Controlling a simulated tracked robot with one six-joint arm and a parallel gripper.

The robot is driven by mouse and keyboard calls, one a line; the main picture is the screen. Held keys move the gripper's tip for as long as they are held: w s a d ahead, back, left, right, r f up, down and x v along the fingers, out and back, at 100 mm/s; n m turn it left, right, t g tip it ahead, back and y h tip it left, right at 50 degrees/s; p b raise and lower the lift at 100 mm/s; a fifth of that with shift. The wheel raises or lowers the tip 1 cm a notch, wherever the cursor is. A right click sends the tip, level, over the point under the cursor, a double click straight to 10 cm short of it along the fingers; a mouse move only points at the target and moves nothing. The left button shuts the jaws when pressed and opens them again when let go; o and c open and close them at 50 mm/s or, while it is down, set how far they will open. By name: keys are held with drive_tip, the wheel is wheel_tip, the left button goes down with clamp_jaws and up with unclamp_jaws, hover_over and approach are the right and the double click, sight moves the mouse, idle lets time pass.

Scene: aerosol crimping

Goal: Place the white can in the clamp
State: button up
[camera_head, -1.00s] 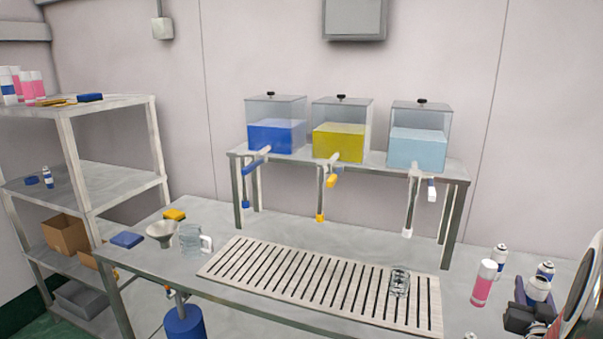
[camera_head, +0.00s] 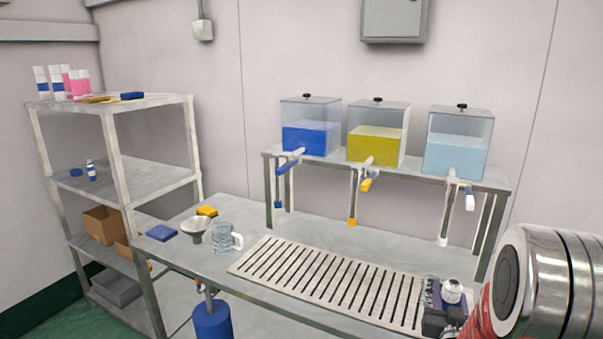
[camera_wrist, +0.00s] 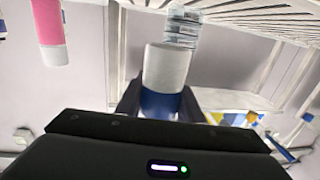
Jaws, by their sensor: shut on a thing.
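The white can (camera_wrist: 167,68) with a blue band at its near end is between the two dark fingers of my gripper (camera_wrist: 160,102) in the wrist view. My gripper is shut on it. In the head view my gripper (camera_head: 437,318) is at the lower right, over the right end of the slatted drain grate, and the can's pale top (camera_head: 452,289) shows above the dark jaws. My arm hides part of the table there.
The slatted grate (camera_head: 325,285) is otherwise clear. Three liquid tanks (camera_head: 375,145) stand behind it. A glass mug (camera_head: 226,238) and funnel (camera_head: 196,230) are at left, before a shelf (camera_head: 130,182).

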drive_tip(key=w+a+y, duration=0.1)
drive_tip(key=a, duration=0.3)
drive_tip(key=w+a+f+n+y, duration=0.1)
drive_tip(key=a, duration=0.3)
drive_tip(key=w+a+f+n+t+y, duration=0.1)
drive_tip(key=a, duration=0.4)
drive_tip(key=shift+w, duration=0.15)
drive_tip(key=a+n+y, duration=0.1)
drive_tip(key=a, duration=0.3)
drive_tip(key=a+n+y, duration=0.1)
drive_tip(key=a+y, duration=0.1)
drive_tip(key=a, duration=0.2)
drive_tip(key=w+a+f+y, duration=0.1)
drive_tip(key=a, duration=0.4)
drive_tip(key=shift+w+n+t, duration=0.1)
drive_tip(key=shift+n+t, duration=0.2)
drive_tip(key=shift+n, duration=0.1)
drive_tip(key=shift+a, duration=0.35)
drive_tip(key=shift+r, duration=0.15)
drive_tip(key=shift+r, duration=0.1)
